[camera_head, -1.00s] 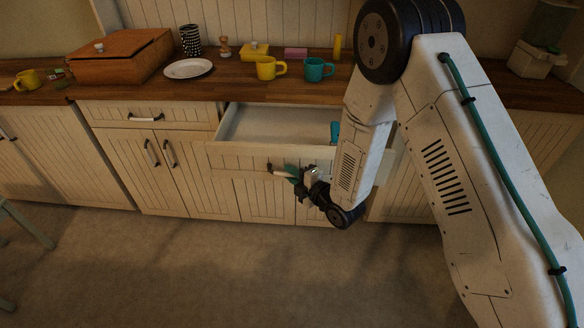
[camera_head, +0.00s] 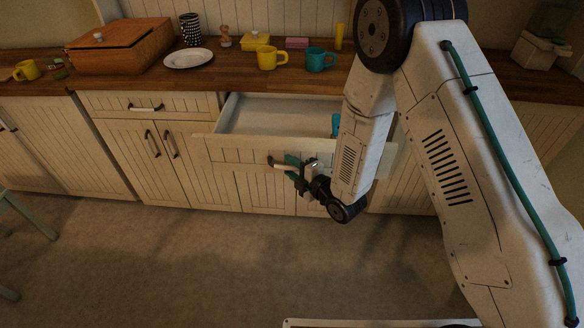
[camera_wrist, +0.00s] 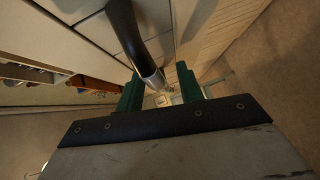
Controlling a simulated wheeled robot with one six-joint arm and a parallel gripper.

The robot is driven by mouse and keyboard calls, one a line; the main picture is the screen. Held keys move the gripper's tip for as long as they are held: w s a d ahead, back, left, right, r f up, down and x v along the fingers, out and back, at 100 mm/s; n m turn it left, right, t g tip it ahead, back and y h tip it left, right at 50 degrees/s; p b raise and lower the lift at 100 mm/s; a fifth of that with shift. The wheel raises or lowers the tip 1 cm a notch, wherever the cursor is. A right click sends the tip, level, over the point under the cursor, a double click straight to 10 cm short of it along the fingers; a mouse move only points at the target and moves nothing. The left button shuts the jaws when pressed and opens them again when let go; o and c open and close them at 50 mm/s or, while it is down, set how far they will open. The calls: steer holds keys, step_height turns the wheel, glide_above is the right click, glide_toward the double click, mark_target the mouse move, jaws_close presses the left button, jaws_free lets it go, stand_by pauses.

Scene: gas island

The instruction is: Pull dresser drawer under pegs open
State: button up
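A cream panelled drawer (camera_head: 235,155) stands pulled out from under the wooden counter, with its pale inside (camera_head: 275,115) showing. Its bar handle (camera_head: 281,166) is dark with a pale end. My gripper (camera_head: 295,173) is at this handle, in front of the drawer. In the wrist view the handle (camera_wrist: 128,35) runs down between the two green fingers of my gripper (camera_wrist: 160,88). The fingers stand apart, with a gap showing beside the bar. It is close to the left finger; contact is unclear. A teal thing (camera_head: 336,125) shows inside the drawer. I see no pegs.
On the counter (camera_head: 225,75) stand a wooden box (camera_head: 120,50), a white plate (camera_head: 188,58), a yellow mug (camera_head: 270,58) and a teal mug (camera_head: 319,60). A closed drawer (camera_head: 150,103) is left of the open one. The floor (camera_head: 180,260) in front is clear.

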steer(key=v, duration=0.7)
steer(key=shift+s+d, duration=0.25)
steer(key=shift+s, duration=0.05)
steer(key=s+d+f+m+g+h, duration=0.4)
steer(key=d+f+m+g+h, duration=0.2)
steer(key=d+f+m+h, duration=0.2)
steer(key=s+d+r+m+g+h, duration=0.45)
steer(key=d+r+m, duration=0.4)
steer(key=r, duration=0.25)
steer(key=s+d+r+m, duration=0.3)
steer(key=s+r+m, duration=0.1)
steer(key=s+r, duration=0.6)
steer(key=s+d+r+m+y, duration=0.1)
steer(key=s+d+r+m, duration=0.3)
steer(key=s+r, duration=0.6)
step_height(320, 180, up, 7)
steer(key=shift+r+m, duration=0.1)
steer(key=shift+m, duration=0.25)
